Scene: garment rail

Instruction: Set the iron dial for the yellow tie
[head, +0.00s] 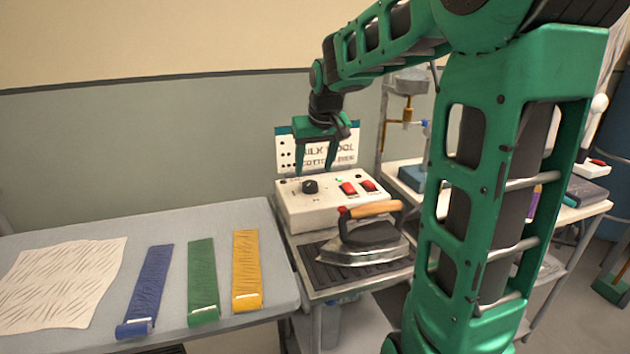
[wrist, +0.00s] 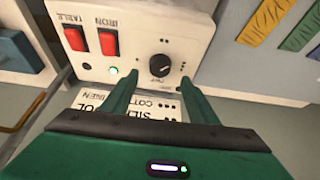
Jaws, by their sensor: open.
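The iron dial is a black round knob (head: 310,187) on the face of a white control box (head: 290,218); it also shows in the wrist view (wrist: 160,67), with dot marks around it. My gripper (head: 316,168) is open and empty just above the box, its two fingers pointing at the panel; in the wrist view the fingertips (wrist: 155,80) lie either side of the knob, apart from it. The yellow tie (head: 246,270) lies flat on the grey table at the left, right of a green tie and a blue tie. The iron (head: 365,240) rests on a dark ribbed plate before the box.
Two red switches (head: 357,187) sit right of the dial, beside a lit green lamp. A sign (head: 345,148) reading silk, wool, cotton and linen stands behind the box, partly hidden by my gripper. A pale wrinkled cloth (head: 60,285) lies at the table's left.

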